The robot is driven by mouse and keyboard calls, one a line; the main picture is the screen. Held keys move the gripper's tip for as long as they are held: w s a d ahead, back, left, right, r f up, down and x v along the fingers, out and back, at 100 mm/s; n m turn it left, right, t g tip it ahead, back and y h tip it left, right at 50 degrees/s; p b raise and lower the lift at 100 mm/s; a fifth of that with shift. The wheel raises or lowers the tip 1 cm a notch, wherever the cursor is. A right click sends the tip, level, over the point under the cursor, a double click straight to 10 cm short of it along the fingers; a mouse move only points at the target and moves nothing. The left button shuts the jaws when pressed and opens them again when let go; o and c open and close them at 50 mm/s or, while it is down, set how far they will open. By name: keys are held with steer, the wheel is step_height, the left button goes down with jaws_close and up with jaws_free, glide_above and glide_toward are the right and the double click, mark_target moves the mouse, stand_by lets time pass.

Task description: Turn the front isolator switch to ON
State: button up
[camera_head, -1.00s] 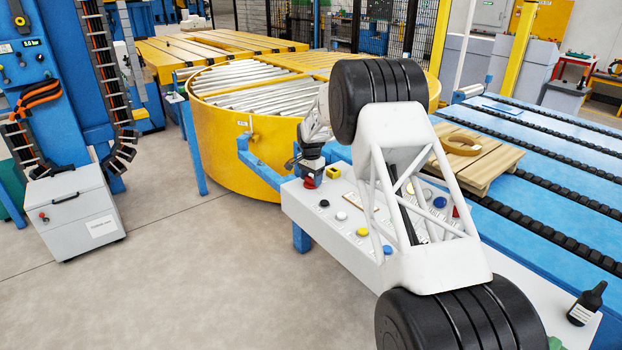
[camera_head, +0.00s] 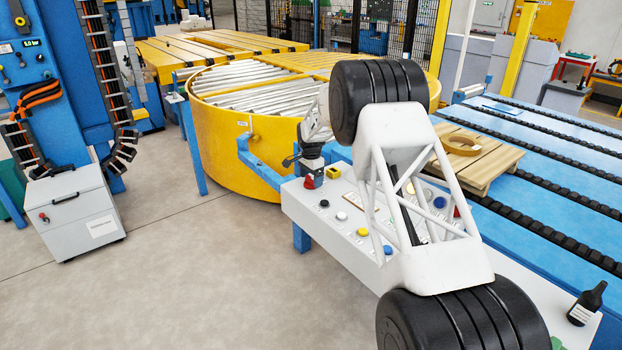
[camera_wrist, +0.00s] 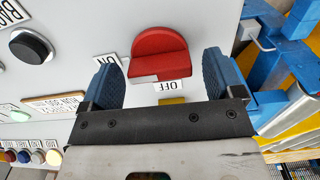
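The isolator switch is a red knob (camera_wrist: 160,52) on the pale grey panel, with an OFF label (camera_wrist: 170,86) at its edge and an ON label (camera_wrist: 106,61) to its left in the wrist view. My gripper (camera_wrist: 162,74) is open, with one blue-padded finger on each side of the knob. Gaps show between both fingers and the knob, so neither appears to touch it. In the head view the red knob (camera_head: 309,182) is at the far left end of the panel, directly below my gripper (camera_head: 311,166). Its fingertips are hard to make out there.
A black button (camera_wrist: 31,46) is left of the knob in the wrist view. Several coloured buttons line the panel (camera_head: 345,240). A yellow block (camera_head: 333,172) and a blue rail (camera_head: 262,166) are close by.

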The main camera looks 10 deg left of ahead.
mark_target(311, 178)
stand_by(0.3)
steer(key=shift+r, duration=3.85)
steer(key=shift+s+d+r, duration=0.2)
steer(key=shift+d+r, duration=0.1)
steer(key=shift+r, duration=0.15)
steer(key=s+d+r+n, duration=0.1)
steer(key=s+d+r, duration=0.6)
steer(key=s, duration=0.3)
steer(key=s+d+r+n+t, duration=0.1)
steer(key=s+d+r+n, duration=0.1)
steer(key=s+d+r, duration=0.75)
steer(key=s+d+r+n, duration=0.1)
steer(key=s+d+r, duration=0.45)
steer(key=s, duration=0.65)
steer(key=s+d+f+n, duration=0.1)
steer(key=s+d, duration=0.2)
steer(key=s, duration=1)
steer(key=s+d+f+n+t, duration=0.1)
steer(key=s+d+f+n, duration=0.1)
steer(key=s, duration=1.1)
steer(key=s+d+f+n, duration=0.1)
steer(key=s+d, duration=0.4)
steer(key=s, duration=0.7)
steer(key=shift+s+f+n+t, duration=0.3)
steer(key=shift+s+f+n, duration=0.1)
steer(key=shift+n, duration=0.1)
